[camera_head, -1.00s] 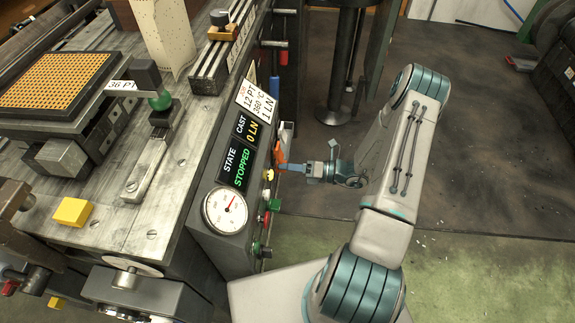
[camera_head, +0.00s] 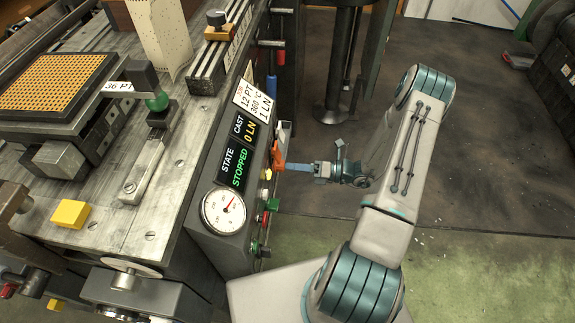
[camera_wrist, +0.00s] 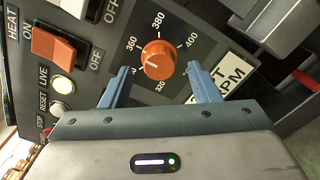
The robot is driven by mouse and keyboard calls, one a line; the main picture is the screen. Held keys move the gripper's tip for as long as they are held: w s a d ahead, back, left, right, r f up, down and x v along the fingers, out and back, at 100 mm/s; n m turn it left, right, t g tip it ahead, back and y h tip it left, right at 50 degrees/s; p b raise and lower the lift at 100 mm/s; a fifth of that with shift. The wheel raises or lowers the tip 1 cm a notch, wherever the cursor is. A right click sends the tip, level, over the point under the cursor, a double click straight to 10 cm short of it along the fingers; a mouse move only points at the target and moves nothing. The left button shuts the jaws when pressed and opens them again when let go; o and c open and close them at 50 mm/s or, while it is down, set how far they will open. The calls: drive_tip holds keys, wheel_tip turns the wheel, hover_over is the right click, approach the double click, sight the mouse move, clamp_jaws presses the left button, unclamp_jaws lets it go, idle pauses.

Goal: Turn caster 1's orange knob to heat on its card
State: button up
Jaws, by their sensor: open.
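The orange knob (camera_wrist: 158,60) is on the caster's dark panel in the wrist view, at the centre of a dial marked from 320 to 400. Its pointer mark is too small to read surely. My gripper (camera_wrist: 157,72) is open, one finger on each side below the knob, with nothing between the fingers. In the head view my gripper (camera_head: 289,167) is at the panel's right side, close to an orange part (camera_head: 278,155). The card (camera_head: 255,105) on the caster reads 12 PT, 360 °C, 1 LN. The display (camera_head: 236,165) reads STATE STOPPED, CAST 0 LN.
Left of the knob are an orange-red rocker switch (camera_wrist: 60,48) labelled HEAT ON/OFF and pale round buttons (camera_wrist: 62,86). A white label (camera_wrist: 232,68) ending in RPM is to the right, partly hidden. A round gauge (camera_head: 224,211) is on the panel.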

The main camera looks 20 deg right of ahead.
drive_tip(key=v, duration=1.1)
drive_tip(key=s+a+r+n+g+h+p, duration=0.1)
drive_tip(key=s+a+r+n+h+p, duration=0.3)
drive_tip(key=r+n, duration=0.7)
drive_tip(key=s+a+r+n+g+h+p, duration=0.1)
drive_tip(key=s+a+r+n+h+p, duration=0.3)
drive_tip(key=r+n, duration=0.7)
drive_tip(key=s+a+r+n+g+h+p, duration=0.2)
drive_tip(key=s+a+r+n+h+p, duration=0.2)
drive_tip(key=r, duration=1.8)
drive_tip(key=s+n+h+p, duration=0.1)
drive_tip(key=n+h+p, duration=0.2)
drive_tip(key=n, duration=0.4)
drive_tip(key=shift+s+a+r+n+h+p, duration=0.25)
drive_tip(key=shift+a+n+h+p, duration=0.1)
drive_tip(key=shift+h, duration=0.45)
drive_tip(key=shift+w, duration=0.1)
